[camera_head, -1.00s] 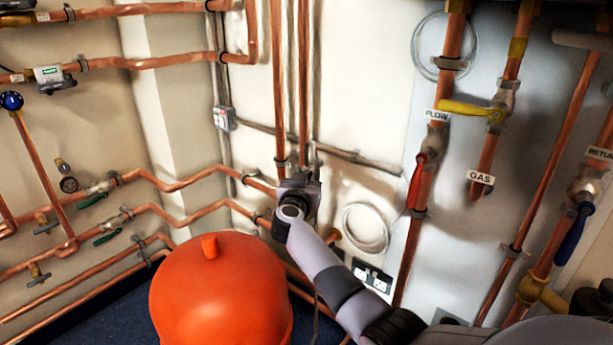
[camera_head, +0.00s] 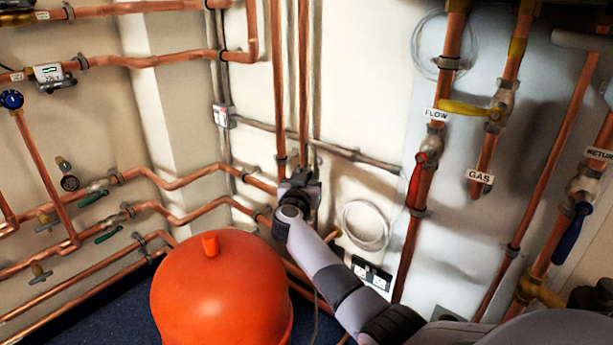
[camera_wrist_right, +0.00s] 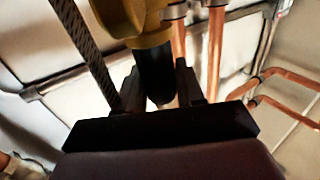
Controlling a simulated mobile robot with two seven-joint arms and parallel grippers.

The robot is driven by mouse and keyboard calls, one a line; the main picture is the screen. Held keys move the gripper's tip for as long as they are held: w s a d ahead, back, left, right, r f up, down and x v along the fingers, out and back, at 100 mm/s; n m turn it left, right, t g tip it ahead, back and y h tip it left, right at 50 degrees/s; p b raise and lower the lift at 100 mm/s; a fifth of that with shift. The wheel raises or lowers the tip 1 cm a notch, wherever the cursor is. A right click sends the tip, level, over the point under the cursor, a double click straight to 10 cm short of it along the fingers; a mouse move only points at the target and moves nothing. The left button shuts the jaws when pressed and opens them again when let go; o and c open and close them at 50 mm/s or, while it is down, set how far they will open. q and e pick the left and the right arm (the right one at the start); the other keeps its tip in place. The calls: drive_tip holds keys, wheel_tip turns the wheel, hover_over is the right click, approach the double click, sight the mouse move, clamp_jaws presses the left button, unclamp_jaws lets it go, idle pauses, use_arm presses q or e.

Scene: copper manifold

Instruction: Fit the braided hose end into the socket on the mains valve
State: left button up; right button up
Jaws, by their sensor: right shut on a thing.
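My right gripper (camera_head: 300,180) is at the far wall, below two vertical copper pipes, mostly hidden by its own wrist. In the right wrist view its dark fingers (camera_wrist_right: 160,88) are shut on a dark cylindrical piece (camera_wrist_right: 156,72). That piece is upright in the picture, directly under a brass body (camera_wrist_right: 138,20), which looks like a valve. I cannot tell whether the two are joined or only touching. A grey braided hose (camera_wrist_right: 84,45) runs down at the left and passes out of sight near the left finger. The socket is not clearly visible. My left gripper is not in view.
An orange-red rounded tank (camera_head: 222,290) stands in front, left of my right arm. Copper pipes (camera_head: 185,183) run along the left wall. A red lever (camera_head: 416,182) and a yellow lever (camera_head: 466,109) stick out at the right. A coiled white cable (camera_head: 366,226) hangs on the wall.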

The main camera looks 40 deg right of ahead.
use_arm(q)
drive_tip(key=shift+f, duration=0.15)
use_arm(e)
drive_tip(key=shift+f, duration=0.55)
drive_tip(key=o, duration=1.2)
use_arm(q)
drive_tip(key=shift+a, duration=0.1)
use_arm(e)
drive_tip(key=p+v, duration=0.3)
drive_tip(key=v, duration=0.3)
drive_tip(key=shift+a+r, duration=0.1)
drive_tip(key=shift+r, duration=0.05)
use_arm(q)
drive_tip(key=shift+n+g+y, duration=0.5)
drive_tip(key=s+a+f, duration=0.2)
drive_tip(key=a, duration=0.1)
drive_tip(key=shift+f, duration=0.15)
use_arm(e)
drive_tip(key=shift+s+a, duration=0.35)
drive_tip(key=shift+s, duration=0.05)
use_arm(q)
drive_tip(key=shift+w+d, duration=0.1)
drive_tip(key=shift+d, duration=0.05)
